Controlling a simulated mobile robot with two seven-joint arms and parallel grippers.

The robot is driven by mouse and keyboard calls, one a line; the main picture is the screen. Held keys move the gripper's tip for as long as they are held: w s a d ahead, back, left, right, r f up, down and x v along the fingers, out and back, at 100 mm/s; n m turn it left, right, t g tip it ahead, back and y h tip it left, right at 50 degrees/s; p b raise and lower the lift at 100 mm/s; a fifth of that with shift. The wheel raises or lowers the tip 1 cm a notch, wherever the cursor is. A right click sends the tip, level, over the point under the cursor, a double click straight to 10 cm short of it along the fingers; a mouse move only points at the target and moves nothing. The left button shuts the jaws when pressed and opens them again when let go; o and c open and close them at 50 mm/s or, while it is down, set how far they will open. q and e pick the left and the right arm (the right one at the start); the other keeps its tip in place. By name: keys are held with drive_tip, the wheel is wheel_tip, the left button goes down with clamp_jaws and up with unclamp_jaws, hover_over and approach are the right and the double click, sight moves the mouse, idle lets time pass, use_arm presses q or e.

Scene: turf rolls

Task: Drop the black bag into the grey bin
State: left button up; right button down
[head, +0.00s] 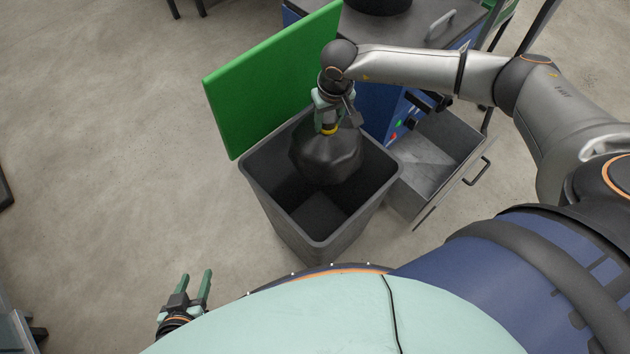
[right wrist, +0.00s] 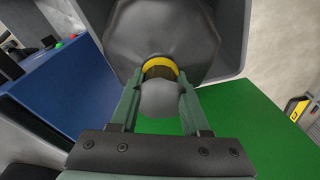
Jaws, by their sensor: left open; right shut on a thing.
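The black bag (head: 327,158) hangs from my right gripper (head: 327,122), over the open mouth of the grey bin (head: 300,237). The gripper is shut on the bag's neck, by a yellow band. In the right wrist view the bag (right wrist: 162,32) and its yellow band show between the fingers of my right gripper (right wrist: 161,105), with the bin wall (right wrist: 236,35) around the bag. The bag's lower part overlaps the bin opening; I cannot tell how deep it is. My left gripper (head: 196,283) is open and empty, low at the left, apart from the bin.
A green lid panel (head: 265,80) stands upright behind the bin; it also shows in the right wrist view (right wrist: 240,125). An open grey drawer (head: 432,160) with a handle sticks out right of the bin from a blue cabinet (head: 376,100). The floor to the left is clear.

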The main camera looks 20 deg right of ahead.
sight(328, 138)
drive_tip(key=shift+w+f+b, duration=0.15)
drive_tip(key=shift+f+b, duration=1.65)
drive_tip(key=shift+f, duration=1.2)
drive_tip(key=c, duration=0.6)
unclamp_jaws()
drive_tip(key=shift+o, duration=1.4)
drive_tip(key=shift+s+f, duration=0.2)
drive_tip(key=shift+s, duration=0.1)
drive_tip(key=r, duration=0.4)
drive_tip(key=s+r, duration=0.1)
drive_tip(key=r, duration=0.7)
drive_tip(key=shift+s+r, duration=0.3)
drive_tip(key=shift+r, duration=0.05)
